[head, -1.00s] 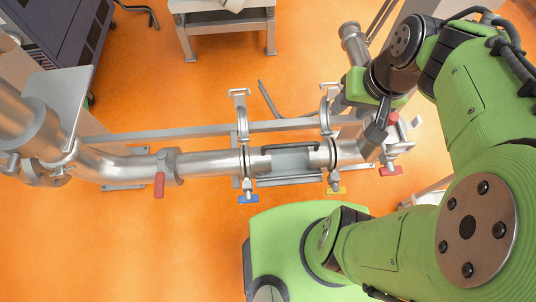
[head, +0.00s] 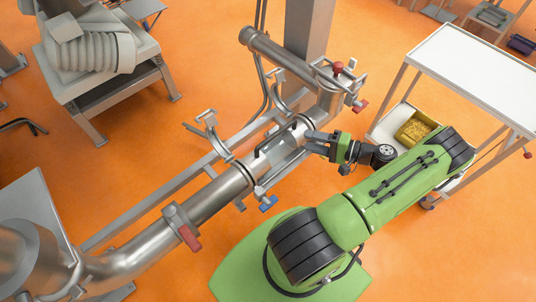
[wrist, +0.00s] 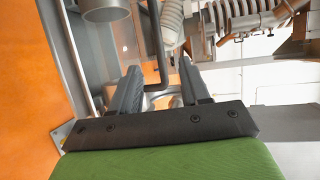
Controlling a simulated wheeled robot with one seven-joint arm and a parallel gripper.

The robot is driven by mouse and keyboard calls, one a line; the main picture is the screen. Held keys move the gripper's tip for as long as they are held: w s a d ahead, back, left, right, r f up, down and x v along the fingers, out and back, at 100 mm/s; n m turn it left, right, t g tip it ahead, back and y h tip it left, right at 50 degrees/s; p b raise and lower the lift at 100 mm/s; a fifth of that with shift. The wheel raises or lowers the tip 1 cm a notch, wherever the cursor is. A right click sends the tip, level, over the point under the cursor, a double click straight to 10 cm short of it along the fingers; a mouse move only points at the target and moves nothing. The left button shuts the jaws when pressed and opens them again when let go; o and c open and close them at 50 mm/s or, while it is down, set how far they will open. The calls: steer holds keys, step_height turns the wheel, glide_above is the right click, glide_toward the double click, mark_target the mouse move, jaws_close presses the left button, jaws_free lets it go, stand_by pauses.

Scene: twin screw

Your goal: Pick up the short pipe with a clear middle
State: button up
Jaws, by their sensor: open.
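The short pipe with a clear middle (head: 283,152) sits in line between the metal pipes in the head view. It has a dark bar-like handle along its top. Clamp halves stand swung up at its left end (head: 212,138) and right end (head: 277,103). My gripper (head: 312,142) is open beside the pipe's right part, its fingers pointing left towards it. I cannot tell whether they touch it. In the wrist view, the two fingers (wrist: 157,92) are apart, with a dark bent bar (wrist: 156,50) beyond and between them. I cannot tell if this is the handle.
The left metal pipe (head: 222,190) has a red handle (head: 190,237). A blue knob (head: 268,204) hangs below the left clamp. A grey column (head: 308,30) stands behind. A white trolley (head: 470,75) and a yellow bin (head: 415,128) are at right.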

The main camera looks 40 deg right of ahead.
mark_target(276, 146)
steer(key=x, duration=0.7)
steer(key=b+x, duration=0.1)
steer(key=x, duration=0.6)
steer(key=shift+a+f, duration=0.1)
steer(key=shift+f, duration=0.15)
jaws_close()
stand_by(0.5)
steer(key=shift+r, duration=0.1)
